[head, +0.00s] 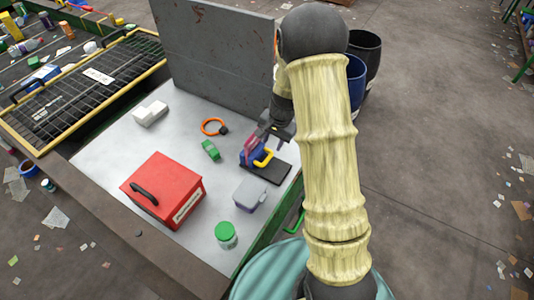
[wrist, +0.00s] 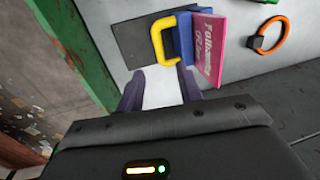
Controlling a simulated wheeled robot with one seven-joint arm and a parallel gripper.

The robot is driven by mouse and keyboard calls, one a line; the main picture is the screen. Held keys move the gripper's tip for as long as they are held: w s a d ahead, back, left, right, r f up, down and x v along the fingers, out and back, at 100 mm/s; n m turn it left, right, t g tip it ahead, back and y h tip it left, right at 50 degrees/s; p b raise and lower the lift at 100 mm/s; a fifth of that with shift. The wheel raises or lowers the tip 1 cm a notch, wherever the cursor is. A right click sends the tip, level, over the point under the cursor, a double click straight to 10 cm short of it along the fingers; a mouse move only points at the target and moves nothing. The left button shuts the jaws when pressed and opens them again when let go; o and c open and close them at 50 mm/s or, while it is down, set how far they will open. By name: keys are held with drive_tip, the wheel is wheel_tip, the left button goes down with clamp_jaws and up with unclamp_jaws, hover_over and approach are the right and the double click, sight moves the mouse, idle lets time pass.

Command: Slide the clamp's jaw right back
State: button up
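The clamp stands on a dark base plate (head: 268,173), with a blue body (head: 249,153) and a yellow loop handle (head: 264,158). In the wrist view the yellow handle (wrist: 158,40) lies just beyond my fingertips, its near end close to the right finger. The blue part (wrist: 185,36) is right of it, and a pink lettered booklet (wrist: 207,48) stands against the blue part. My gripper (wrist: 159,76) is open, with a gap between its dark fingers and nothing in it. In the head view my gripper (head: 280,137) hangs beside the clamp, partly hidden by my arm.
On the bench are a red box (head: 165,190), a grey-lidded box (head: 249,193), a green-lidded jar (head: 226,234), a green item (head: 210,149), an orange ring (head: 213,127) and a white block (head: 150,113). A grey panel (head: 220,55) rises behind. Bare bench lies between them.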

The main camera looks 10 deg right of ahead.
sight(269, 157)
drive_tip(key=f, duration=0.5)
drive_tip(key=w+a+f+p, duration=0.1)
drive_tip(key=f, duration=0.2)
drive_tip(key=shift+f, duration=0.1)
clamp_jaws()
